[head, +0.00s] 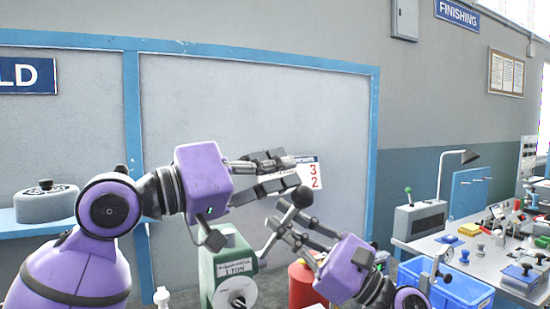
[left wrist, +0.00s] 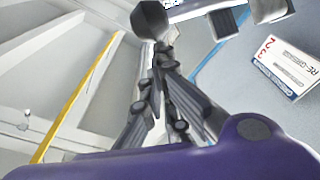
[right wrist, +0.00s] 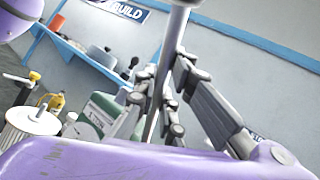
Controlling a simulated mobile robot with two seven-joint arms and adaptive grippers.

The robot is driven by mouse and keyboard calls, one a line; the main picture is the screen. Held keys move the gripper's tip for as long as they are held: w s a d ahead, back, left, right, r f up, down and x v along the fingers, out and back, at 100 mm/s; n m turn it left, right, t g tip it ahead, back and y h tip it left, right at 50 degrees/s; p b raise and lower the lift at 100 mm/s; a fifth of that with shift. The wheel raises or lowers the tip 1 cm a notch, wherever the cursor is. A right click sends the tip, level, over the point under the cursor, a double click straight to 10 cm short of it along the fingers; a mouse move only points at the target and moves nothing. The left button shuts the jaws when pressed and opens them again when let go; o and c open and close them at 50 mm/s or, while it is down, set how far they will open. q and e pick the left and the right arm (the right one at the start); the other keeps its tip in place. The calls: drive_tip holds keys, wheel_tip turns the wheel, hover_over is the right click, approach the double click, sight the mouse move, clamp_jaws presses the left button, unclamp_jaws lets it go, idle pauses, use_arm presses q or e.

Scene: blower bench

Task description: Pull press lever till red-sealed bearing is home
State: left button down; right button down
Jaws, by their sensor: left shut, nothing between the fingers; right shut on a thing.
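The green arbor press (head: 222,262) with a 1 TON label stands low in the head view, partly behind my arms. It also shows in the right wrist view (right wrist: 104,108). Its lever is a grey rod (right wrist: 153,115) with a dark ball knob (head: 302,197) on its upper end. My right gripper (head: 278,232) is shut around the rod below the knob; the rod passes between its fingers in the right wrist view. My left gripper (head: 290,172) is shut and empty, just above and left of the knob. The red-sealed bearing and the ram's lower end are not visible.
A red cylinder (head: 301,286) stands right of the press, close to my right arm. A blue bin (head: 455,288) and a cluttered bench (head: 490,262) are at the right. A blue shelf (head: 32,234) with a round grey object runs along the left wall. A card (head: 316,172) hangs behind my left fingers.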

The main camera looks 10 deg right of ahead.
drive_tip(key=shift+f, duration=0.1)
drive_tip(key=c, duration=2.2)
unclamp_jaws()
use_arm(q)
drive_tip(key=shift+s+d+f+m, duration=0.25)
drive_tip(key=shift+s+f+m, duration=0.2)
drive_tip(key=shift+s, duration=0.3)
use_arm(e)
drive_tip(key=o, duration=0.4)
